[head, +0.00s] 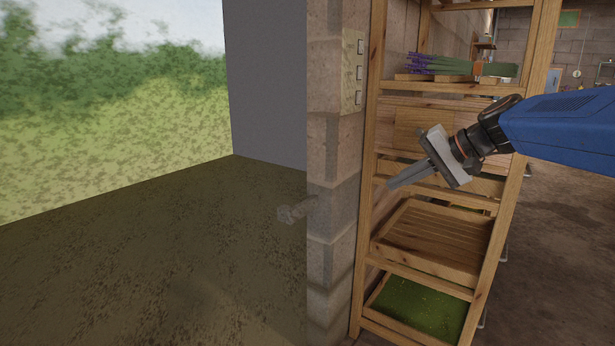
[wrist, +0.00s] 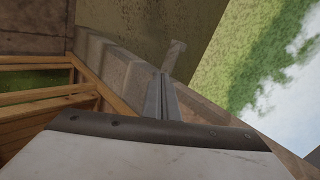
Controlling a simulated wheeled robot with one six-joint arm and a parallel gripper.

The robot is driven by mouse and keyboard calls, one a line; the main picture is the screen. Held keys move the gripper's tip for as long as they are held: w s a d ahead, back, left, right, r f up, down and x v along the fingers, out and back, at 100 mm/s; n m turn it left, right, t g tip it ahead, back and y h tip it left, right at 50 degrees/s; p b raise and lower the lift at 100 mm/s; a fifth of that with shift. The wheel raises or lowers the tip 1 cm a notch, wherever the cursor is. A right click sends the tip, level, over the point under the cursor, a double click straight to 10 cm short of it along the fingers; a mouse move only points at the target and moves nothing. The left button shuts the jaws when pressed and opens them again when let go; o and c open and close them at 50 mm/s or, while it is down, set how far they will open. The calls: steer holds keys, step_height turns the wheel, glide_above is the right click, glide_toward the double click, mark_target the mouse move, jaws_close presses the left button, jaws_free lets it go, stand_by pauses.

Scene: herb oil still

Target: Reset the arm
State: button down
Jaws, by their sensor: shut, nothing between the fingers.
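My gripper (head: 391,186) is at the end of my blue arm, which reaches in from the right in the head view. Its grey fingers are together and empty, pointing left and slightly down in front of the wooden shelf rack (head: 366,200). In the wrist view the shut fingers (wrist: 161,78) point towards the block wall edge (wrist: 110,62). No contact with the rack or wall can be made out.
The rack holds a lavender bundle (head: 460,66), an empty slatted tray (head: 432,240) and a lower tray of green matter (head: 418,312). Open floor (head: 150,260) lies left.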

steer(key=s+d+f+n+h, duration=0.2)
steer(key=s+d+f+h, duration=0.1)
steer(key=s+f, duration=0.8)
steer(key=s+d+f+n+g+h, duration=0.1)
steer(key=s+d+f+h, duration=0.3)
steer(key=s+f, duration=0.7)
steer(key=s+n+h, duration=0.1)
steer(key=s, duration=0.6)
steer(key=shift+s+n, duration=0.3)
steer(key=shift+n, duration=0.1)
